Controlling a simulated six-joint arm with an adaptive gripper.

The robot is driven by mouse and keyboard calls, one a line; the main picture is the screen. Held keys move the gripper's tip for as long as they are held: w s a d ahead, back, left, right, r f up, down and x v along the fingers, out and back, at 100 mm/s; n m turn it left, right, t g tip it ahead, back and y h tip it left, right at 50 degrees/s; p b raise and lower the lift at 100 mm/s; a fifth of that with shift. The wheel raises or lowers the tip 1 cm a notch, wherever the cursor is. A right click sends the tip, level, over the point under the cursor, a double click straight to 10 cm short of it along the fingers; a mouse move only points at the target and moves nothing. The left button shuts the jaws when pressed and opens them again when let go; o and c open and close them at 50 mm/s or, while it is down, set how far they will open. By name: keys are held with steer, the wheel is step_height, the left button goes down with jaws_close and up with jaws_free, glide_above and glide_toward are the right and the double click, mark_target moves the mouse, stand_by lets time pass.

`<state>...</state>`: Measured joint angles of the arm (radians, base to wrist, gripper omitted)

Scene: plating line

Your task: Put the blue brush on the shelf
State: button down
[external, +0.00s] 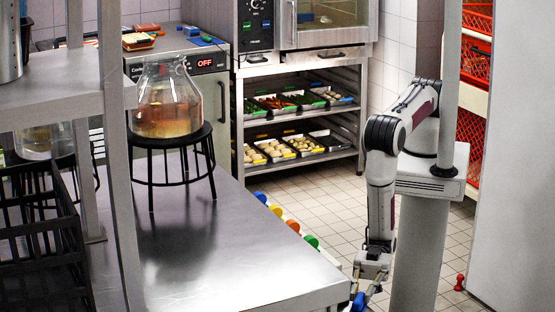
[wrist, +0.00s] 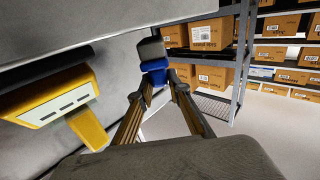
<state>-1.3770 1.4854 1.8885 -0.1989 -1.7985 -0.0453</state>
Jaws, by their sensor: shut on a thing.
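My gripper (external: 364,291) hangs low beyond the right edge of the steel table, pointing down. In the wrist view its two fingers (wrist: 156,88) close on a blue brush (wrist: 155,72), with a grey part showing beyond the blue. The blue brush also shows at the fingertips in the external view (external: 358,301), partly cut off by the bottom edge. A steel shelf (external: 50,97) stands at the left above the table. Whether this is the task's shelf I cannot tell.
Along the steel table's (external: 235,265) right edge sit blue, yellow (external: 275,210), orange and green (external: 311,241) pieces. A yellow brush-like piece (wrist: 55,100) is close left in the wrist view. A glass jar (external: 167,100) stands on a black stand. A tray rack (external: 300,125) is behind.

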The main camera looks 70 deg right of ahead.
steer(key=shift+f, duration=0.65)
stand_by(0.8)
steer(key=c, duration=1.8)
jaws_free()
steer(key=shift+d, duration=0.1)
steer(key=shift+d, duration=3.65)
steer(key=shift+a, duration=0.1)
